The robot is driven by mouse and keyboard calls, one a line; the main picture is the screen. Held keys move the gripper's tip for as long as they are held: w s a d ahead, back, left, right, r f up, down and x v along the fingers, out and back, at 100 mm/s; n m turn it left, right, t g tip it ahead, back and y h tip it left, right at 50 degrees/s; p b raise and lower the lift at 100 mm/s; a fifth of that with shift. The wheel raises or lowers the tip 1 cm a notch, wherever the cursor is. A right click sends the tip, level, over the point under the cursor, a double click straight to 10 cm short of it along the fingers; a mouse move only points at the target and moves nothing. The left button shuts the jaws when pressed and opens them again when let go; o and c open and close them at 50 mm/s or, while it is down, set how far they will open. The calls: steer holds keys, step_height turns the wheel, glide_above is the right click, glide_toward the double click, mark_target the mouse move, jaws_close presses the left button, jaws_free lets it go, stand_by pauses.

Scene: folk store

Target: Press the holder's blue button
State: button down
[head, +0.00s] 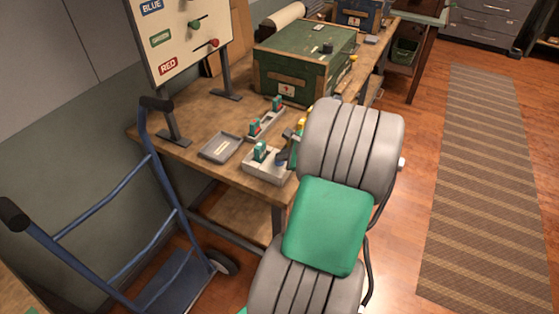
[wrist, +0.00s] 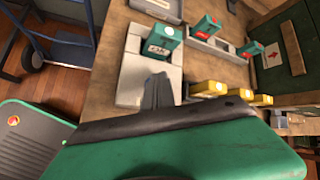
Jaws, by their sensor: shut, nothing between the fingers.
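The holder (head: 262,170) is a pale grey block at the table's front edge, with a teal block (head: 260,151) standing in it. The button is not visible there, probably hidden behind the fingers. I cannot tell whether they touch it.
A grey tray (head: 220,147) lies left of the holder, and a second holder (head: 266,123) with teal blocks stands behind. Yellow blocks (wrist: 208,89) are close right of my fingers. A green chest (head: 300,65) and a sign board (head: 183,38) stand farther back. A blue hand truck (head: 160,290) stands at left.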

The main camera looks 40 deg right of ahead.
mark_target(282, 163)
steer(key=shift+r+p, duration=0.9)
steer(key=shift+p, duration=0.05)
step_height(282, 163, up, 5)
steer(key=p, duration=0.5)
